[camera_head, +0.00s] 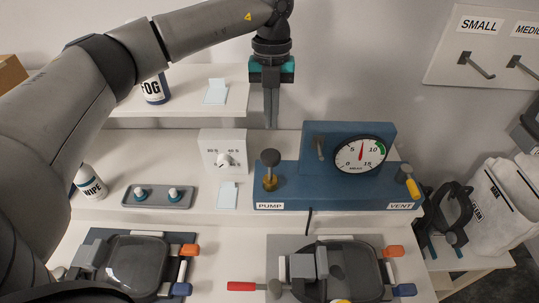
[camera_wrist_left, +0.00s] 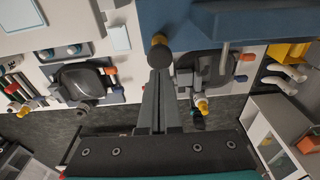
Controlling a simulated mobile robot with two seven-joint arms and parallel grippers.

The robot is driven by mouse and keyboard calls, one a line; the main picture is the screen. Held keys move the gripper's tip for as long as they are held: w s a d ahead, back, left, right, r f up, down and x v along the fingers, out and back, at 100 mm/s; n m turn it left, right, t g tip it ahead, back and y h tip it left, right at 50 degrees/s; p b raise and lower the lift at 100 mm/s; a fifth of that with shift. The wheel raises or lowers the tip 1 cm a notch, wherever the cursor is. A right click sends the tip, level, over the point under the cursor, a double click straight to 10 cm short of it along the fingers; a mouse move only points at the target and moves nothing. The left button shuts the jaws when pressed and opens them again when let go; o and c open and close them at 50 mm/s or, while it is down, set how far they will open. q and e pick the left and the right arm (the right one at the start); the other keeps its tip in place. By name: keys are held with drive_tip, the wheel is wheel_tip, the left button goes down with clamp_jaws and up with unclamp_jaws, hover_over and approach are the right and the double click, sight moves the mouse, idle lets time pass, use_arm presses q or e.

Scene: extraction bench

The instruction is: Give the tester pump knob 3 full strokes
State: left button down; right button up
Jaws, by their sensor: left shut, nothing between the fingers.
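The blue tester (camera_head: 330,180) stands on the bench shelf with a PUMP label at its left and a VENT label at its right. Its pump knob (camera_head: 270,158) is a dark round knob above a brass collar, standing up from the base. My left gripper (camera_head: 271,124) points down with its fingers shut and empty, above the knob with a small gap in the head view. In the left wrist view the knob (camera_wrist_left: 160,56) shows just beyond the fingertips (camera_wrist_left: 159,76). The gauge (camera_head: 360,154) needle points nearly straight up, between 5 and 10. My right gripper is not in view.
A yellow-handled vent lever (camera_head: 412,187) is at the tester's right. A white dial box (camera_head: 223,152) and a grey tray (camera_head: 158,196) stand left of the knob. Face masks (camera_head: 138,262) lie in front. Hooks (camera_head: 476,65) are on the wall panel at right.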

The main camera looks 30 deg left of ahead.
sight(271, 153)
use_arm(q)
drive_tip(key=f+b, duration=0.1)
drive_tip(key=f, duration=0.1)
drive_tip(key=f+b, duration=0.3)
drive_tip(key=f, duration=0.1)
drive_tip(key=shift+s+f+b, duration=0.25)
drive_tip(key=shift+s+b, duration=0.05)
drive_tip(key=shift+b, duration=0.05)
drive_tip(key=shift+f, duration=0.15)
drive_tip(key=shift+d+f, duration=0.1)
